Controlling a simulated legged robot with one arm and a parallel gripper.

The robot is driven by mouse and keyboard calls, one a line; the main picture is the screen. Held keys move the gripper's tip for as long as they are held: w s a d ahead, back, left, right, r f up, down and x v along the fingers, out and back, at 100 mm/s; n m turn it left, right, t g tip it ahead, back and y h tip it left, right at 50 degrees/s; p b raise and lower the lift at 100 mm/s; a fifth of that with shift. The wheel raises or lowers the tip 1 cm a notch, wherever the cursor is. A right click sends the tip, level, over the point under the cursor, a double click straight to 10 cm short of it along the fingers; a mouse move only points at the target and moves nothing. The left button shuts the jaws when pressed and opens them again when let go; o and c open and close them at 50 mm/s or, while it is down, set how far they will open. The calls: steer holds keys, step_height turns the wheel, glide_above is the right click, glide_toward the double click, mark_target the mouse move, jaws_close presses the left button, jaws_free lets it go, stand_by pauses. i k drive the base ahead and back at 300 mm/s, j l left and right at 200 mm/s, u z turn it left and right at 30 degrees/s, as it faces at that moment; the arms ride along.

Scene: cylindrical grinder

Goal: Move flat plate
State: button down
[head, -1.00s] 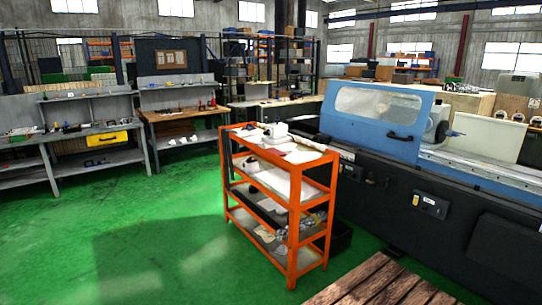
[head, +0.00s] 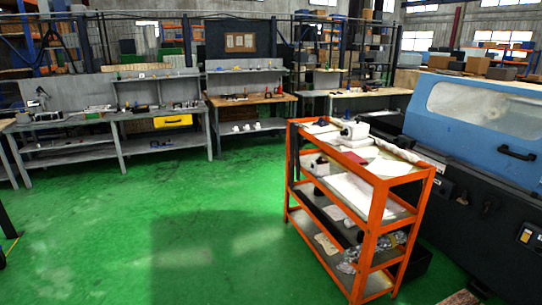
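I cannot make out a flat plate for certain in the head view. An orange shelf cart (head: 376,215) stands at the right of centre. Its top shelf holds a white device (head: 354,131) and flat, pale, sheet-like items (head: 392,168); whether one is the plate I cannot tell. Its lower shelves hold more small items. Grey workbenches (head: 105,118) along the back left carry small tools and parts too small to name. My gripper is not in view.
The blue-hooded grinder (head: 478,108) stands at the right, behind the cart. A wooden-topped bench (head: 250,99) is at the back. A yellow drawer (head: 173,121) hangs under the grey bench. Open green floor (head: 190,215) lies in front and left of the cart.

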mark_target(351, 155)
steer(key=i+z, duration=0.1)
steer(key=i, duration=0.5)
steer(key=i+j, duration=0.2)
steer(key=i, duration=0.4)
steer(key=i+j+z, duration=0.15)
steer(key=i, duration=0.5)
steer(key=i+j+z, duration=0.15)
steer(key=i+z, duration=0.2)
steer(key=i+j+z, duration=0.7)
steer(key=i+l, duration=0.05)
steer(key=i, duration=0.05)
